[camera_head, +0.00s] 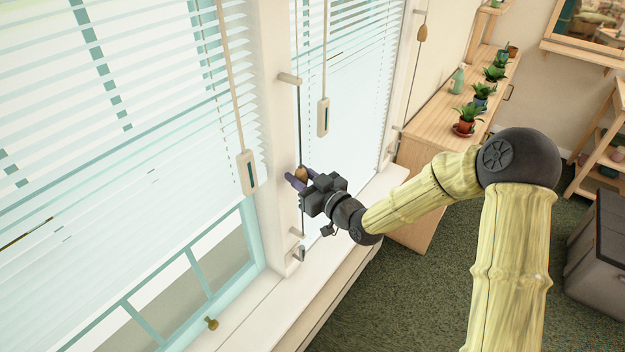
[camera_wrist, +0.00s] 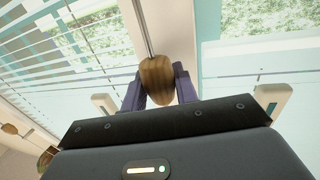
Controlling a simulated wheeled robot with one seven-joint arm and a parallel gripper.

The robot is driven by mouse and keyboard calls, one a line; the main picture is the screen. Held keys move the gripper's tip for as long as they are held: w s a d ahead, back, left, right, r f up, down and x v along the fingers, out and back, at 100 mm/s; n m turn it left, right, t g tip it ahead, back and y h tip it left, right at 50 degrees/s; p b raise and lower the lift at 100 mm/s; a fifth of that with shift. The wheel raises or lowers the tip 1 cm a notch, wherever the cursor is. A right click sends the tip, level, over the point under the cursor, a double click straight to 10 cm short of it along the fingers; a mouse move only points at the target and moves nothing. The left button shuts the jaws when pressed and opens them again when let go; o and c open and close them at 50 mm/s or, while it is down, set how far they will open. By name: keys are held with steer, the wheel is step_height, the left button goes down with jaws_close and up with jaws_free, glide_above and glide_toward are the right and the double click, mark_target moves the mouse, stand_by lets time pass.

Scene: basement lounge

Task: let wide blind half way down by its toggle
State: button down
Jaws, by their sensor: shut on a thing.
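The wide blind (camera_head: 110,130) covers the upper part of the left window, its white slats tilted partly open. Bare glass and the teal window frame show below its bottom edge. A brown wooden toggle (camera_head: 301,173) hangs on a thin cord along the white post beside this blind. My gripper (camera_head: 298,180) is shut on the toggle. In the wrist view the toggle (camera_wrist: 157,80) sits between the purple fingers (camera_wrist: 158,92), with its cord running upward. The fingers partly hide its sides.
Pale control bars (camera_head: 247,172) (camera_head: 323,117) hang on cords either side of the post. A narrower blind (camera_head: 345,95) and another wooden toggle (camera_head: 422,33) are to the right. Metal pegs (camera_head: 290,79) stick out of the post. A sideboard with plants (camera_head: 440,130) stands beyond the sill (camera_head: 255,310).

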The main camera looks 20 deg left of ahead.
steer(key=shift+r, duration=0.1)
steer(key=c, duration=1.1)
jaws_free()
steer(key=shift+d, duration=0.1)
steer(key=b+v, duration=0.4)
steer(key=v, duration=1.3)
steer(key=shift+s+d+b, duration=0.1)
steer(key=shift+b, duration=0.3)
